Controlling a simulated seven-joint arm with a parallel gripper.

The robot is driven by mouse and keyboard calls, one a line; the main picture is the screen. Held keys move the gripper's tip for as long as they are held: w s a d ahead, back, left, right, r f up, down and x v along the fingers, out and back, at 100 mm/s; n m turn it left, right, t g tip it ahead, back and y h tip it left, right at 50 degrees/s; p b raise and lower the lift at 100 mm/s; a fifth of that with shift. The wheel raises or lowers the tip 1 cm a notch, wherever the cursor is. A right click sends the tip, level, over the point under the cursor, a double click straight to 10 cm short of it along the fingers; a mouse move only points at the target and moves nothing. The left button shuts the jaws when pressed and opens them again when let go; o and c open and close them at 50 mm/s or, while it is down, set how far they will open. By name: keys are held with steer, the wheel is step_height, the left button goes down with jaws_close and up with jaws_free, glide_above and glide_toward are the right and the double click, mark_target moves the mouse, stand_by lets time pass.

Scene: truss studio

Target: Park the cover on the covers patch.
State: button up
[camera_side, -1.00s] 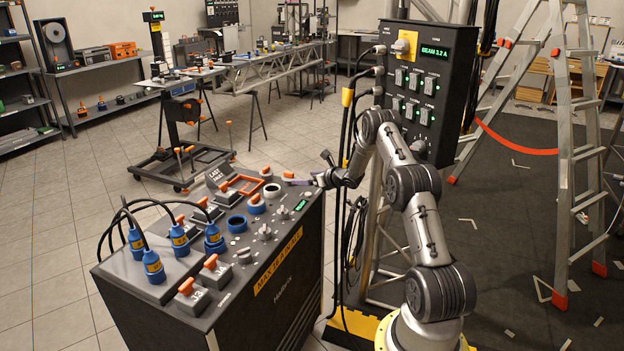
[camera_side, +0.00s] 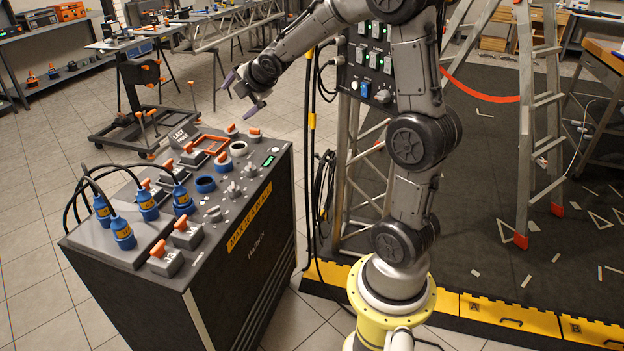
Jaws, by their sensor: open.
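My gripper (camera_side: 243,93) is open and empty, raised above the far right side of the dark cabinet. Its two purple-tipped fingers are spread apart. On the cabinet's top (camera_side: 213,214), a grey piece with an orange knob (camera_side: 254,134) stands at the far right corner, below the gripper and apart from it. A similar orange-knobbed piece (camera_side: 232,130) stands just left of it. An orange square frame (camera_side: 211,144) lies at the back. I cannot tell which marking is the covers patch.
Blue plugs (camera_side: 123,233) with black cables stand at the cabinet's left. Orange-handled grey blocks (camera_side: 166,259) stand at its near edge. A switch panel (camera_side: 372,62) and truss stand behind my arm.

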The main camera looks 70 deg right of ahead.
steer(key=s+a+r+m+g+y, duration=0.1)
steer(key=s+a+r+m+y, duration=0.1)
steer(key=s+a+m, duration=0.8)
steer(key=s+a+f+m+g+y, duration=0.2)
steer(key=s+a+f+m+y, duration=0.1)
steer(key=s+a, duration=1.1)
steer(key=s+m, duration=0.1)
steer(key=s, duration=0.2)
steer(key=shift+f, duration=0.3)
